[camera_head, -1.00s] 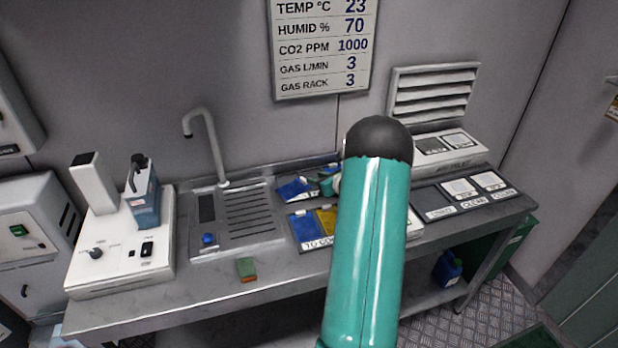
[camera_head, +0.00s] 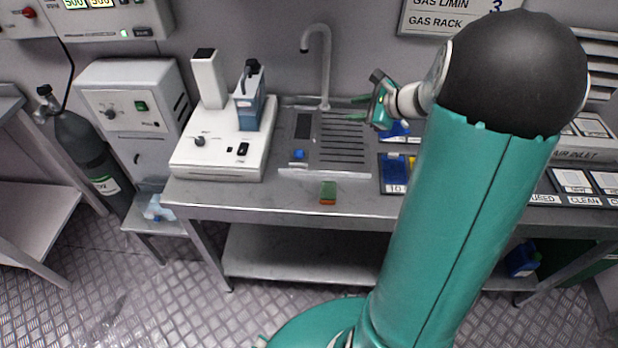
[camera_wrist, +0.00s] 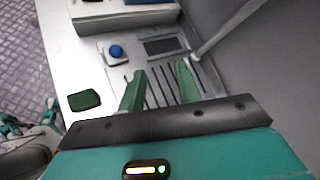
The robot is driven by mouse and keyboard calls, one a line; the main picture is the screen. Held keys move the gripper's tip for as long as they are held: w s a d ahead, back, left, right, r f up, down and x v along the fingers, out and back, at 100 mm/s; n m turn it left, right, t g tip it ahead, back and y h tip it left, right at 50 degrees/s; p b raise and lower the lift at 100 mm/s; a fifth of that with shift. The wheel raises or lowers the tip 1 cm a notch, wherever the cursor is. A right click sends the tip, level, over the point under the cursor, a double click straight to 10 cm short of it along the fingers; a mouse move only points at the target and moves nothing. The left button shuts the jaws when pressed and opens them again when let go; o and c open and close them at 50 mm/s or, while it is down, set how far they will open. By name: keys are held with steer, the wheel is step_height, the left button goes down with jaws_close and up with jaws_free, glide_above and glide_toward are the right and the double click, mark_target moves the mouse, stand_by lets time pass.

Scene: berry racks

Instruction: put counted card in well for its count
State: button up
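My gripper (camera_head: 362,114) is over the right part of the slotted drainboard, fingers pointing left. In the wrist view my gripper (camera_wrist: 160,85) has its two green fingers apart, with only drainboard slots between them. A blue card (camera_head: 394,172) lies in the labelled front tray (camera_head: 395,188), with a yellow card (camera_head: 412,166) beside it, partly behind my arm. Another blue item (camera_head: 396,131) lies behind that tray, below my wrist. My arm hides much of this area. I cannot tell which card is the counted one, and no count is readable.
A tap (camera_head: 326,65) rises behind the drainboard (camera_head: 342,140). A green-orange sponge (camera_head: 328,192) lies near the bench's front edge. Panels marked used and clean (camera_head: 583,200) are at right.

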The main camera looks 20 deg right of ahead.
steer(key=s+a+r+n+g, duration=0.25)
steer(key=s+a+n, duration=0.2)
steer(key=a, duration=0.45)
steer(key=s+a+r+n+g, duration=0.2)
steer(key=s+a+r+n, duration=0.15)
steer(key=a+n, duration=0.35)
steer(key=s+a+r+n+h, duration=0.1)
steer(key=s+a+n+h, duration=0.1)
steer(key=s+a+n, duration=0.2)
steer(key=s+a+r+n+h, duration=0.2)
steer(key=s+a+n, duration=0.2)
steer(key=s+n, duration=0.4)
steer(key=shift+s+n+h, duration=0.3)
steer(key=shift+s+n, duration=0.05)
steer(key=shift+s, duration=0.9)
